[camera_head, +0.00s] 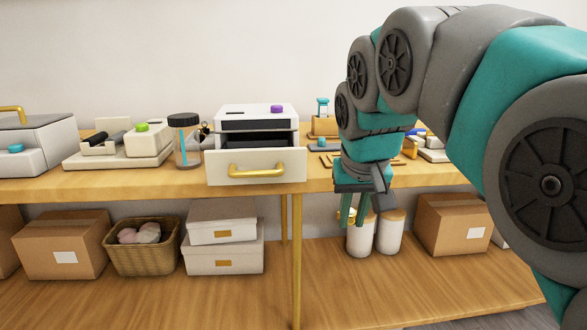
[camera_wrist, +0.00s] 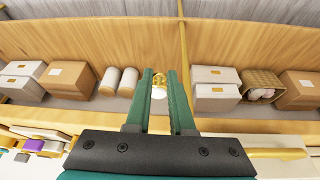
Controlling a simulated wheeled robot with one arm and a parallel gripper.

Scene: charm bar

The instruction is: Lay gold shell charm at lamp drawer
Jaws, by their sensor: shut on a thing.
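My gripper (camera_head: 354,212) points down in front of the table edge, right of the drawer. In the wrist view its green fingers (camera_wrist: 160,80) are shut on the gold shell charm (camera_wrist: 159,81), a small gold piece with a white part below it. In the head view I cannot clearly tell the charm from the lids behind it. The white lamp drawer (camera_head: 227,169) stands pulled out of its white unit (camera_head: 233,110), with a gold handle on its front and a purple knob on the unit's top. Its dark inside shows only partly. The handle also shows in the wrist view (camera_wrist: 275,153).
A dark-lidded jar (camera_head: 186,140) stands close left of the drawer unit. A white device with a green knob (camera_head: 142,138) is farther left. A wooden stand (camera_head: 324,126) is on the right. Boxes, a basket (camera_head: 144,255) and white canisters (camera_head: 390,234) fill the shelf below.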

